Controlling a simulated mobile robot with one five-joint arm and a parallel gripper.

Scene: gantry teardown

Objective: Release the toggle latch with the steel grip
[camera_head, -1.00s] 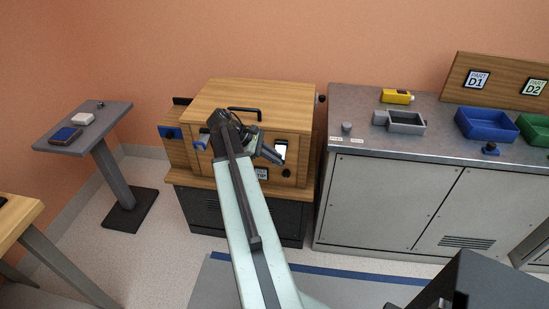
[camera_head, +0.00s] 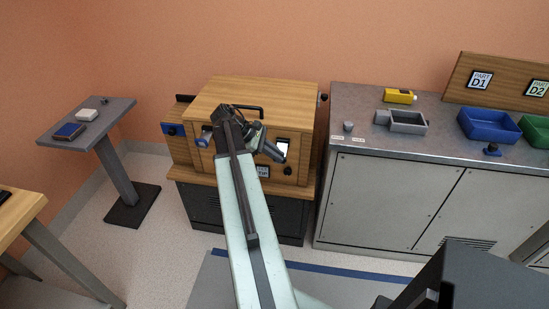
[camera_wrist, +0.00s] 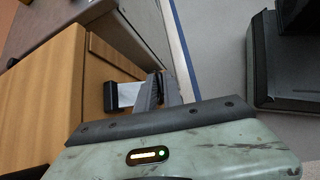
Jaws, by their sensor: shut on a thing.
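The wooden box (camera_head: 250,95) stands in the middle, with a black handle on top. My gripper (camera_head: 271,151) is at the right half of its front face, pointing right. In the wrist view my gripper (camera_wrist: 160,86) has its dark fingers close together, shut on a small part, apparently the steel grip of the toggle latch; the fingers hide most of it. A white panel in a black frame (camera_head: 281,147) is just beyond the fingertips; it also shows in the wrist view (camera_wrist: 129,93).
A blue fitting (camera_head: 172,130) is on the box's left side. A metal bench (camera_head: 350,110) stands close on the right, with a yellow device (camera_head: 400,96), a grey tray (camera_head: 408,124) and a blue bin (camera_head: 488,127). A small side table (camera_head: 110,113) stands at the left.

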